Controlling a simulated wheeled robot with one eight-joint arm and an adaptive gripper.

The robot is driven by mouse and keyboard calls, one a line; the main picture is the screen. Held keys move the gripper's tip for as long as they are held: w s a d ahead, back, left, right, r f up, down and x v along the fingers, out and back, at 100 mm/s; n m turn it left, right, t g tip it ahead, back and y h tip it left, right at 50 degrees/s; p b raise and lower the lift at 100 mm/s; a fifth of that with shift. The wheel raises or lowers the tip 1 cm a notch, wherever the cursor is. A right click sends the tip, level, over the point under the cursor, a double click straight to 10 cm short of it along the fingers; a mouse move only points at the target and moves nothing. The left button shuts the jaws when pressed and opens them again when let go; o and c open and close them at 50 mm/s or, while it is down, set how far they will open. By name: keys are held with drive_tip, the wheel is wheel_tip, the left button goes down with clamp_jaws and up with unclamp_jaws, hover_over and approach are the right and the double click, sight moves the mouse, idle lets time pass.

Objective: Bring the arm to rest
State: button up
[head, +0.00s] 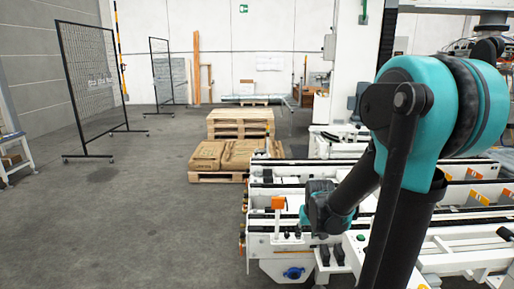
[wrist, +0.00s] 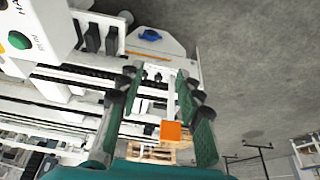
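My arm, teal and black, reaches in from the right of the head view, and its end hangs low over the front of the white conveyor (head: 265,238). In the wrist view my gripper (wrist: 158,78) has its two green-padded fingers well apart, with nothing held between them. In the head view my gripper (head: 308,216) is small and partly hidden by its own wrist. An orange square (wrist: 172,131) on the conveyor shows between the fingers in the wrist view; it also stands left of my gripper in the head view (head: 278,202).
A wooden pallet with brown sacks (head: 225,154) lies beyond the conveyor, with stacked pallets (head: 240,122) behind. A control box with a green button (wrist: 20,40) is near my gripper. Mesh fence panels (head: 90,80) stand at left. The grey floor (head: 140,220) at left is clear.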

drive_tip(key=s+d+f, duration=0.1)
drive_tip(key=s, duration=1.4)
drive_tip(key=shift+s+f, duration=0.2)
drive_tip(key=shift+s, duration=0.1)
